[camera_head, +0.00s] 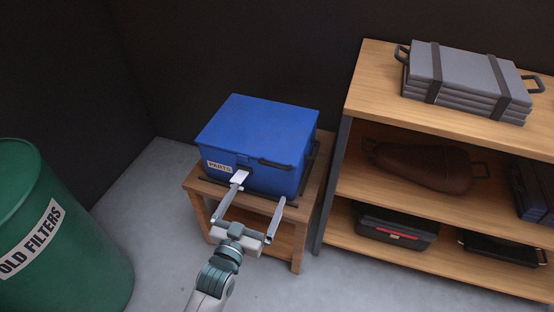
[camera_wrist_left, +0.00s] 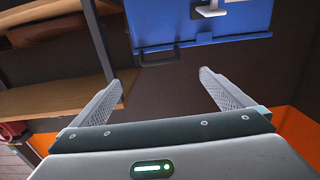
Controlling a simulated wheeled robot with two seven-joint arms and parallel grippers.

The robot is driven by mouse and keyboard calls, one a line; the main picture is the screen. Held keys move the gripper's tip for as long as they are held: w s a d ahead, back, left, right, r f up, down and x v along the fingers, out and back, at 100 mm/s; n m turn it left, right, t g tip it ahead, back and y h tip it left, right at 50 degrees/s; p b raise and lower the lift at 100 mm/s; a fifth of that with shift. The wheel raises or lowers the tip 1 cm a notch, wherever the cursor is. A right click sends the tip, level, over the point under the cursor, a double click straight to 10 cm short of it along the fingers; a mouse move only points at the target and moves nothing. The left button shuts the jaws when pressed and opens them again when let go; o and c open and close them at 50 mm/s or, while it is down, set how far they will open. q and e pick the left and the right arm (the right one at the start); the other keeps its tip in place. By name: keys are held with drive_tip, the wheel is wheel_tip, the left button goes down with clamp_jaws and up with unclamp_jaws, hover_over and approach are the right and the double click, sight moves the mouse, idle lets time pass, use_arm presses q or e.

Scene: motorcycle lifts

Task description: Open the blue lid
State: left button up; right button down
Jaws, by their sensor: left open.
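The blue lid (camera_head: 258,122) lies shut on top of a blue box labelled PARTS (camera_head: 262,178). My right gripper is not in view.
The box stands on a small wooden table (camera_head: 202,189). A wooden shelf unit (camera_head: 380,90) stands close on the right, holding grey cases (camera_head: 468,78), a brown bag (camera_head: 420,166) and a dark toolbox (camera_head: 396,228). A green OLD FILTERS drum (camera_head: 75,260) stands at left. Floor between is clear.

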sight(277, 160)
use_arm(q)
drive_tip(key=shift+w+d, duration=0.1)
idle(0.3)
drive_tip(key=x, duration=1.7)
drive_tip(key=c, duration=1.5)
drive_tip(key=shift+p, duration=0.3)
